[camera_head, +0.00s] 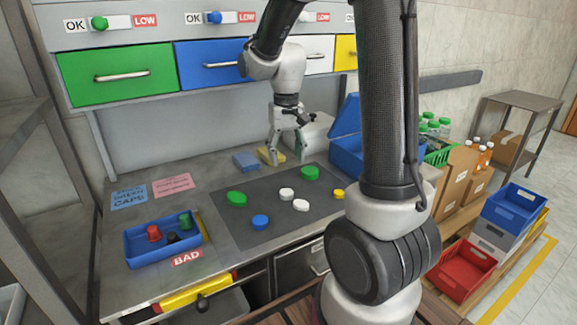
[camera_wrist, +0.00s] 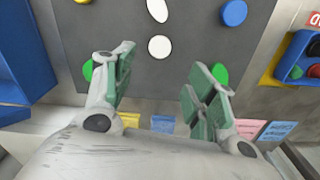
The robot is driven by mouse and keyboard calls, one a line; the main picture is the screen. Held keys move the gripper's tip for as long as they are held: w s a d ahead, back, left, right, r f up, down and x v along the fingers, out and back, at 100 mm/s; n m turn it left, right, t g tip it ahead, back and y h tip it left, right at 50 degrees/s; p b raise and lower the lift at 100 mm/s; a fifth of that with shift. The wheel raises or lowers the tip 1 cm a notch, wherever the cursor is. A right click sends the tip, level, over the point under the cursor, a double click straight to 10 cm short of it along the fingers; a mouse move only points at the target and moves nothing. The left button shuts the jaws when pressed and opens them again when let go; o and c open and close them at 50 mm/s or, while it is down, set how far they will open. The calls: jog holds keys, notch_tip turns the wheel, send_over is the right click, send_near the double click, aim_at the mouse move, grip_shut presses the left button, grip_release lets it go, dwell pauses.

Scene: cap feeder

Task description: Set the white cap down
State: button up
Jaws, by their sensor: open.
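Two white caps lie on the dark grey mat (camera_head: 277,229): one nearer my gripper (camera_head: 287,194) and one just in front of it (camera_head: 301,205). Both also show in the wrist view, the round near cap (camera_wrist: 159,47) ahead of the fingers and the other white cap (camera_wrist: 157,10) at the top edge. My gripper (camera_head: 287,158) hangs above the back of the mat, fingers spread and empty. In the wrist view the green-padded fingers (camera_wrist: 160,75) stand wide apart with bare mat between them. No cap touches them.
Green caps (camera_head: 236,199) (camera_head: 309,173), a blue cap (camera_head: 261,222) and a yellow cap (camera_head: 338,194) lie on the mat. A blue tray (camera_head: 135,262) with several caps stands left, by a BAD label (camera_head: 187,258). A blue open box (camera_head: 345,155) stands right; sponges (camera_head: 245,162) lie behind.

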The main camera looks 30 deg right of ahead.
jog(key=s+r+n+t, duration=0.1)
jog(key=s+r+t, duration=0.1)
jog(key=s+r, duration=0.7)
jog(key=s, duration=0.2)
jog(key=s+r+n+t, duration=0.1)
jog(key=s, duration=0.3)
jog(key=s+r+t, duration=0.1)
jog(key=s, duration=0.3)
jog(key=shift+s+a+r, duration=0.1)
jog(key=shift+a, duration=0.05)
jog(key=shift+c, duration=1)
jog(key=shift+s+f, duration=0.15)
jog(key=shift+f, duration=0.05)
jog(key=shift+c, duration=0.5)
jog(key=m+g+y, duration=0.1)
jog(key=m+g, duration=0.3)
jog(key=m, duration=1.6)
send_near(287, 191)
jog(key=shift+s+d+f, duration=0.25)
jog(key=shift+s+f, duration=0.2)
jog(key=shift+f, duration=0.05)
jog(key=shift+w+m+t, duration=0.2)
jog(key=shift+m+t, duration=0.1)
jog(key=shift+m, duration=0.6)
jog(key=shift+f, duration=0.4)
jog(key=f, duration=0.3)
jog(key=a+f, duration=0.1)
jog(key=f, duration=0.3)
jog(key=shift+w+a, duration=0.2)
jog(key=c, duration=0.4)
